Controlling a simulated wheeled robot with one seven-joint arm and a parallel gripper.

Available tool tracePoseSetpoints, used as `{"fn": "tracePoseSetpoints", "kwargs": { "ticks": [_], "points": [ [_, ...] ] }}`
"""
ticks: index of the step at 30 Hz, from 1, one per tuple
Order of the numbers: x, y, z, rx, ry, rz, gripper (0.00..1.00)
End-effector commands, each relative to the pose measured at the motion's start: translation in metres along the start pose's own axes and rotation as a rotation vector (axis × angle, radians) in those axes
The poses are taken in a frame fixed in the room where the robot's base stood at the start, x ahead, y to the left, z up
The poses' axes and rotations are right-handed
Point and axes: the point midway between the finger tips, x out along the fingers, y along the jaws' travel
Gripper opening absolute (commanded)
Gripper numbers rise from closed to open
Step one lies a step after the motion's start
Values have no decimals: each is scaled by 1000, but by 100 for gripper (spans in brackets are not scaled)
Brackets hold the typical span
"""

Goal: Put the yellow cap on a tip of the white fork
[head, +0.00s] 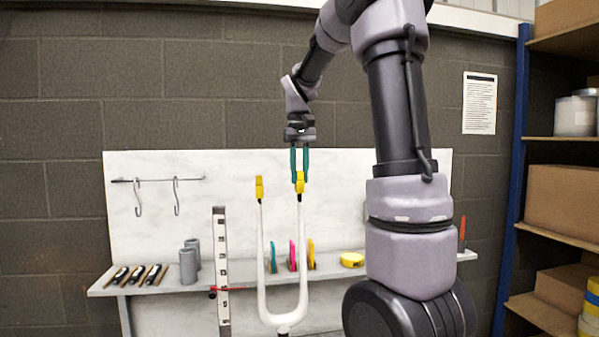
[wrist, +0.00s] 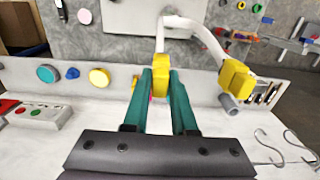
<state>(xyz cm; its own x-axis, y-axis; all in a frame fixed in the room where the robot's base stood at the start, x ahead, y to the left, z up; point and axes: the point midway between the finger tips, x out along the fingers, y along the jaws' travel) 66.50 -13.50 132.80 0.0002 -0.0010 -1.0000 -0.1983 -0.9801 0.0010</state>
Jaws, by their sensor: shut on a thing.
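The white fork (head: 301,255) stands upright with two prongs in the head view; its tube also shows in the wrist view (wrist: 185,22). A yellow cap (head: 299,184) is at the top of the right prong, between the teal fingers of my gripper (head: 299,178). My gripper is shut on this cap, which also shows between the fingertips in the wrist view (wrist: 161,83). The cap lines up with the prong and appears to meet it; how far it is seated is hidden. Another yellow cap (head: 259,188) sits on the left prong.
A white bench (head: 340,269) behind the fork holds grey cylinders (head: 188,265), coloured discs and a yellow roll (head: 352,260). Hooks (head: 138,198) hang from a rail at left. A striped upright post (head: 221,270) stands left of the fork. Shelving (head: 511,190) is at right.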

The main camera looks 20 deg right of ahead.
Motion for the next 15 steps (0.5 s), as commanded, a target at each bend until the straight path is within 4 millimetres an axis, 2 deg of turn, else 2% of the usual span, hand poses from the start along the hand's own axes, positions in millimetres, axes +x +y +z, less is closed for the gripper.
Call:
{"fn": "tracePoseSetpoints", "kwargs": {
  "ticks": [15],
  "points": [
    [10, 0, 0, 1, -1, -1, 0]
  ]
}}
